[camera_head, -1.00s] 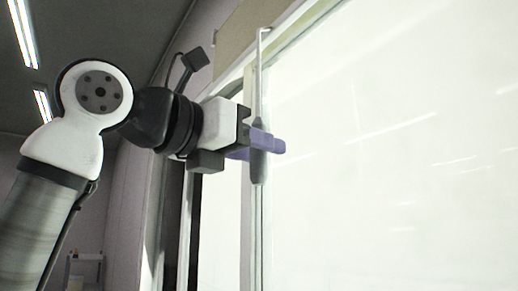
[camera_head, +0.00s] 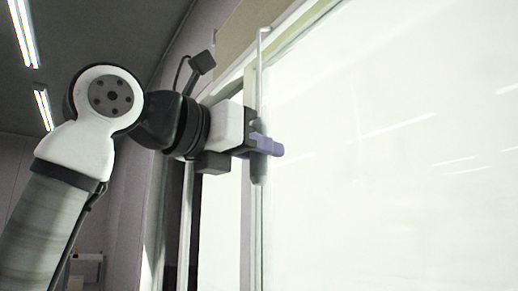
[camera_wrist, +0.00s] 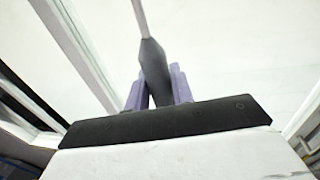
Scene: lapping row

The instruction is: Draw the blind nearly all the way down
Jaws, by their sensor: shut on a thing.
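The blind's pull handle (camera_head: 259,170) is a dark grey grip at the end of a thin pale rod (camera_head: 260,75) that hangs from the top of the window. My gripper (camera_head: 268,145) has purple fingers, which are shut on the handle. In the wrist view the dark handle (camera_wrist: 154,70) sits between the two purple fingers (camera_wrist: 158,88), with the rod running up from it. A beige panel (camera_head: 228,38) shows at the top of the window, possibly the blind; I cannot tell how far it is lowered. The handle's middle is hidden by the fingers.
A large bright window pane (camera_head: 400,160) fills the right side, with a pale frame post (camera_head: 247,215) beside the handle. A grey wall and a dark upright edge lie to the left. Ceiling lights (camera_head: 25,30) show at the upper left.

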